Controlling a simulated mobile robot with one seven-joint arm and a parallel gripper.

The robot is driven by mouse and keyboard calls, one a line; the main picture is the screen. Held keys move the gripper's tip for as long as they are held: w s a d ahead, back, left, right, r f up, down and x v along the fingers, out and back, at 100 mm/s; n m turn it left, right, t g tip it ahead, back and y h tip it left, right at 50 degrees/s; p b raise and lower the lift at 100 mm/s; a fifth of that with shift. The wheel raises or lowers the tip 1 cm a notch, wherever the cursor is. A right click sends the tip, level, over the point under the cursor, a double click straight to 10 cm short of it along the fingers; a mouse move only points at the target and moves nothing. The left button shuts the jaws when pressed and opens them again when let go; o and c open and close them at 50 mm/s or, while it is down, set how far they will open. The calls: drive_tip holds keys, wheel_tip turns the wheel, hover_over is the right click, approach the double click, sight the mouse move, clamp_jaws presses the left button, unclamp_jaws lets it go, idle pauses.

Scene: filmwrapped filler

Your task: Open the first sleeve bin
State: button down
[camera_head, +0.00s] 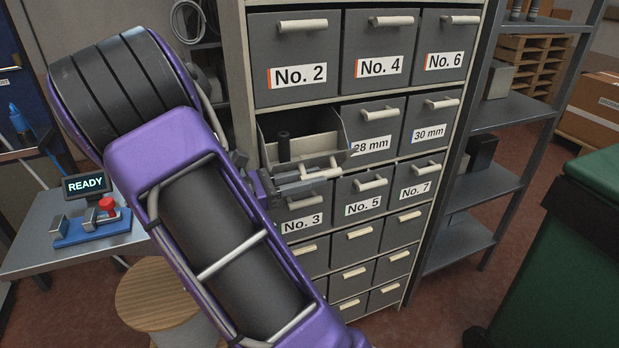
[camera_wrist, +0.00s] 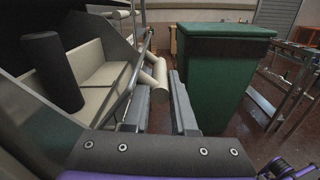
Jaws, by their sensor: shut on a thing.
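The sleeve bin (camera_head: 318,145) at the left of the cabinet's second row is pulled out, and its light inside shows. Its label is hidden. A dark cylinder (camera_head: 284,146) stands inside it. In the wrist view the bin (camera_wrist: 108,72) is on the left, with the dark cylinder (camera_wrist: 50,72) leaning in the picture. My gripper (camera_head: 322,178) is at the bin's front, its fingers (camera_wrist: 160,100) shut on the pale round handle (camera_wrist: 157,74).
The neighbouring 28 mm bin (camera_head: 372,128) and 30 mm bin (camera_head: 431,122) are shut. Shelving (camera_head: 490,188) and a green container (camera_head: 560,265) stand to the right. A bench (camera_head: 35,255) with a READY display (camera_head: 86,185) and a round stool (camera_head: 150,290) are on the left.

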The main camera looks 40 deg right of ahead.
drive_tip(key=shift+w+r+n+p, duration=0.25)
drive_tip(key=shift+r+p, duration=0.35)
drive_tip(key=shift+p, duration=0.4)
drive_tip(key=shift+w+d+r+n+p, duration=0.15)
drive_tip(key=shift+w+r+n+p, duration=0.25)
drive_tip(key=shift+p, duration=0.65)
drive_tip(key=shift+f, duration=0.15)
drive_tip(key=c, duration=1)
unclamp_jaws()
drive_tip(key=v, duration=1.7)
drive_tip(key=shift+a, duration=0.3)
